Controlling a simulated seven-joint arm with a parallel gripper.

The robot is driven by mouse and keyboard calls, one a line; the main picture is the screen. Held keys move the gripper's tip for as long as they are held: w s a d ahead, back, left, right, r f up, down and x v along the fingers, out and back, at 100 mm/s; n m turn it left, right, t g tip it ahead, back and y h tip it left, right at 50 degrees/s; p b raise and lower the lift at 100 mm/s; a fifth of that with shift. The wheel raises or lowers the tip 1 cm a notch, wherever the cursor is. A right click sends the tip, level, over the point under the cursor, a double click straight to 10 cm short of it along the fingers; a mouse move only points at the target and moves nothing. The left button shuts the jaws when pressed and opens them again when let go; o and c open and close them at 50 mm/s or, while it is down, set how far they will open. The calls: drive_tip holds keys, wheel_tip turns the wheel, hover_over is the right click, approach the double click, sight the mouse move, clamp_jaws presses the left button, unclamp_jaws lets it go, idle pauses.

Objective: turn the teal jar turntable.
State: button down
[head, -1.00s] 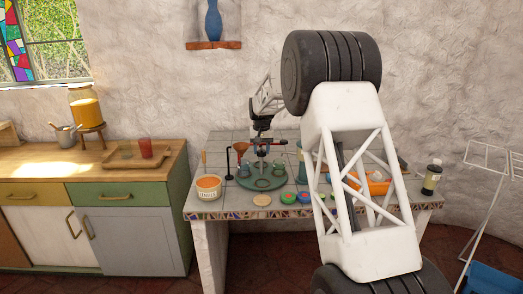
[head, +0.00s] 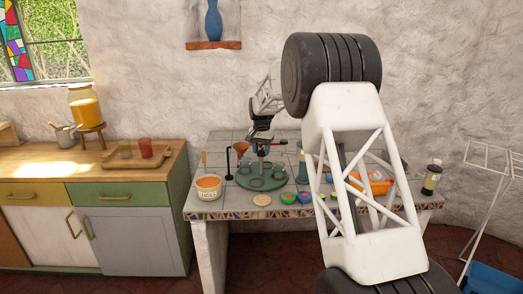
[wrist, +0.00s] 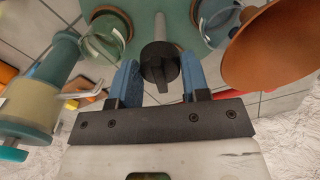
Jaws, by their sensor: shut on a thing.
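The teal turntable (head: 262,184) lies on the tiled counter. A pale post rises from the turntable to a black knob (wrist: 160,66). My gripper (wrist: 160,82) comes down from above, with one blue finger on each side of the knob, and is shut on it. In the head view, my gripper (head: 263,151) is over the turntable's middle, and the knob is mostly hidden there.
An orange funnel (wrist: 270,45) is close to my right finger in the wrist view. Small coloured dishes (head: 288,198) and a round tan disc (head: 262,200) lie in front. An orange container (head: 375,184) is right, partly behind my arm.

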drive_tip(key=shift+r+m, duration=0.1)
drive_tip(key=shift+m, duration=6.9)
drive_tip(key=c, duration=0.9)
unclamp_jaws()
drive_tip(key=shift+r, duration=3.85)
